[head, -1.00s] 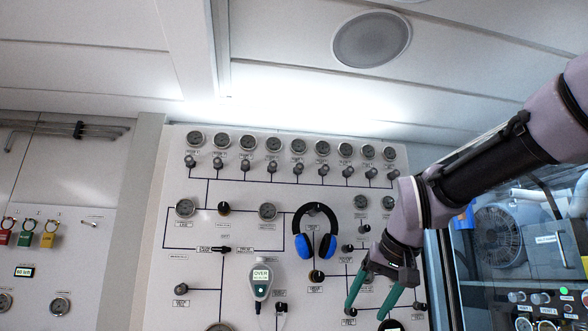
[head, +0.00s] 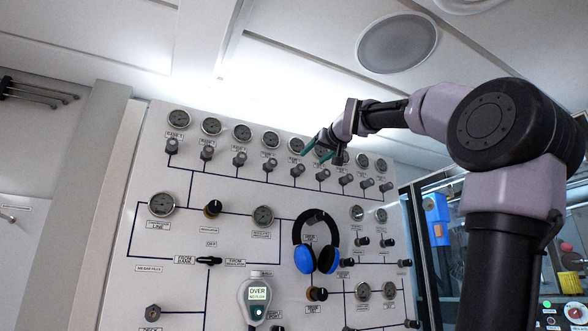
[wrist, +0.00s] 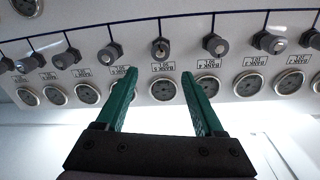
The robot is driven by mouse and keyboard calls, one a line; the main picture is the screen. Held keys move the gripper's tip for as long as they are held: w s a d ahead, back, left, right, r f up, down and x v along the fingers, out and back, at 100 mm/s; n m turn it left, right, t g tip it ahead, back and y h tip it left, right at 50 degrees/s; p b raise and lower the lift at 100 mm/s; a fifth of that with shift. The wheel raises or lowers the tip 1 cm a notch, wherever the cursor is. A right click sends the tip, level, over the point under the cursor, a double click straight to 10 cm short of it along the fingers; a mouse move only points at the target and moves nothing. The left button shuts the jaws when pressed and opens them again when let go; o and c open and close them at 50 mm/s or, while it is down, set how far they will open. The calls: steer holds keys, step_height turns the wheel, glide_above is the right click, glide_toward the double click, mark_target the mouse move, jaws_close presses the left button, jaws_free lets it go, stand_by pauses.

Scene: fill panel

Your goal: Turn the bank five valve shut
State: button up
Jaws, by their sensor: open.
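The bank five valve (wrist: 160,48) is a small dark grey knob with its BANK 5 label beside it, centred in the upside-down wrist view. In the head view it is the fifth knob (head: 297,171) in the top row of the panel. My gripper (wrist: 160,74) is open and empty, its two green fingers apart on either side of the bank five gauge (wrist: 163,89) and label. The fingertips stop short of the knob and do not touch it. In the head view my gripper (head: 315,154) is at the top row, above the knob.
Neighbouring valve knobs (wrist: 111,52) and (wrist: 215,45) stand close on both sides in the same row, with gauges above them. Blue headphones (head: 316,245) hang lower on the panel. A handheld meter (head: 254,300) is below left of them.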

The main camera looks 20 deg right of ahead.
mark_target(301, 167)
steer(key=w, duration=0.9)
steer(key=shift+w, duration=0.3)
steer(key=shift+d, duration=0.1)
jaws_close()
